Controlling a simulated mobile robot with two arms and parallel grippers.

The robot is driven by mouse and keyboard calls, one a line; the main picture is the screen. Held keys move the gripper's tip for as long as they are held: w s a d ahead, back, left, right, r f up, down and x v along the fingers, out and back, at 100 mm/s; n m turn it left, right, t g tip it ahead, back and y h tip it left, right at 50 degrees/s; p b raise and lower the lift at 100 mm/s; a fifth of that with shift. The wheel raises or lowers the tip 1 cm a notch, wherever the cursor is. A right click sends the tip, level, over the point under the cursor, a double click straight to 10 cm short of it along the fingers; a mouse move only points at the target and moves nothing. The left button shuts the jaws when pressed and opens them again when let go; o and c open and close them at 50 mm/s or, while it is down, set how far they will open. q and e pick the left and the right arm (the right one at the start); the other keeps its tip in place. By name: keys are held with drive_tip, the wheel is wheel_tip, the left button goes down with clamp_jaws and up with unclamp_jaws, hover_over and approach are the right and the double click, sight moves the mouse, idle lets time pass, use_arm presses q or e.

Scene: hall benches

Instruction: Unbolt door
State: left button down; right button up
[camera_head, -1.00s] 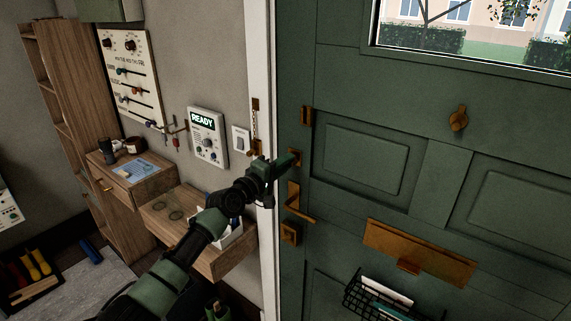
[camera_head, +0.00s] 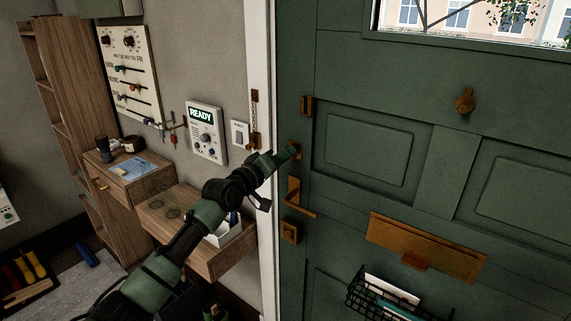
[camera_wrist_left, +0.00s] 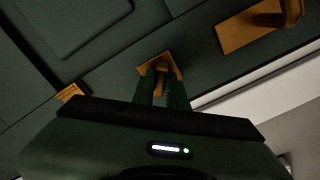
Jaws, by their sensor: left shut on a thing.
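The green door (camera_head: 365,155) fills the right of the head view and appears closed against the white frame (camera_head: 262,60). A small brass plate (camera_head: 298,147) sits on its left edge, above the lever handle (camera_head: 296,196). My left gripper (camera_head: 288,154) reaches it from the left, its fingers shut on a small brass turn piece. In the left wrist view, the gripper's fingers (camera_wrist_left: 162,88) close around this piece (camera_wrist_left: 161,70) in front of its plate (camera_wrist_left: 149,66). The fingers hide most of the piece, so its exact angle is unclear. My right gripper is not in view.
A door chain (camera_head: 254,112) hangs on the frame, left of a brass fitting (camera_head: 307,106) on the door. Below are a lower brass plate (camera_head: 290,231), a letter flap (camera_head: 425,245) and a wire basket (camera_head: 365,298). A wooden shelf (camera_head: 225,262) stands close under my left arm.

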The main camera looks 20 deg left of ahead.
use_arm(q)
drive_tip(key=m+b, duration=0.1)
drive_tip(key=m, duration=0.2)
drive_tip(key=m+b, duration=0.1)
drive_tip(key=m, duration=0.2)
drive_tip(key=m+b, duration=0.2)
drive_tip(key=m, duration=0.2)
drive_tip(key=shift+f, duration=0.25)
idle(0.4)
drive_tip(key=c, duration=1.4)
unclamp_jaws()
drive_tip(key=shift+c, duration=0.2)
drive_tip(key=shift+r, duration=0.15)
drive_tip(key=shift+s, duration=0.15)
